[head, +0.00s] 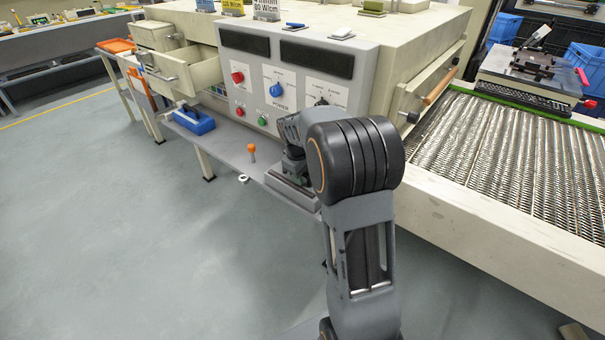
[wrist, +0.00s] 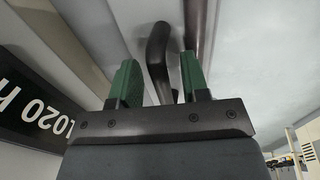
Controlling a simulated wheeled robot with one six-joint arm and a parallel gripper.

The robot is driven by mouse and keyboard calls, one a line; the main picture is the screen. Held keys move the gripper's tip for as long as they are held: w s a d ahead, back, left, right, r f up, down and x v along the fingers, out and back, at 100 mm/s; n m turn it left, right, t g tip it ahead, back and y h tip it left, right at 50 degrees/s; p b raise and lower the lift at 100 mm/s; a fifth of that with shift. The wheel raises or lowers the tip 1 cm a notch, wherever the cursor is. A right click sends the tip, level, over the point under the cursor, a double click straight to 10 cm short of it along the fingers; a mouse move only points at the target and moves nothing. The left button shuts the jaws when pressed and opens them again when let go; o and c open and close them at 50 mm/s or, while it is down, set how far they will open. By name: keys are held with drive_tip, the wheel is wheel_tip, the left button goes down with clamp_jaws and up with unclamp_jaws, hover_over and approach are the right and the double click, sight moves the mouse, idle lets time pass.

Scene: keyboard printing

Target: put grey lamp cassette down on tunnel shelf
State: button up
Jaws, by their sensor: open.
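The grey lamp cassette (head: 292,191) sits on the grey tunnel shelf (head: 232,150), near its right end by the control panel. My arm hides part of it. In the wrist view its black label (wrist: 32,112) reads "1020 h" upside down. Its dark curved handle (wrist: 158,62) stands between the green fingers of my gripper (wrist: 160,72). The fingers are open, with a visible gap on each side of the handle. In the head view my gripper (head: 292,166) is just above the cassette, mostly hidden by my arm.
A blue case (head: 194,122) and an orange-knobbed lever (head: 252,151) are on the shelf to the left. A drawer (head: 187,72) stands open above. The control panel (head: 300,100) rises behind, and a metal mesh conveyor (head: 510,150) runs at right.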

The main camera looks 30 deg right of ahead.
sight(298, 186)
wheel_tip(298, 186, up, 11)
drive_tip(key=a+p, duration=0.2)
drive_tip(key=s+a+f+m, duration=0.1)
drive_tip(key=s+a, duration=0.2)
drive_tip(key=s, duration=0.3)
drive_tip(key=s+a+f+m+t+y, duration=0.1)
drive_tip(key=s+a+m, duration=0.1)
drive_tip(key=s, duration=0.5)
drive_tip(key=s+a+f+m+t+y, duration=0.1)
drive_tip(key=s+a+m, duration=0.1)
drive_tip(key=s+a, duration=0.3)
drive_tip(key=shift+s+f, duration=0.4)
drive_tip(key=shift+s, duration=0.85)
wheel_tip(298, 186, up, 13)
drive_tip(key=t+p, duration=0.1)
drive_tip(key=p, duration=1)
drive_tip(key=shift+w+f, duration=0.2)
drive_tip(key=shift+w, duration=0.25)
drive_tip(key=shift+a, duration=0.1)
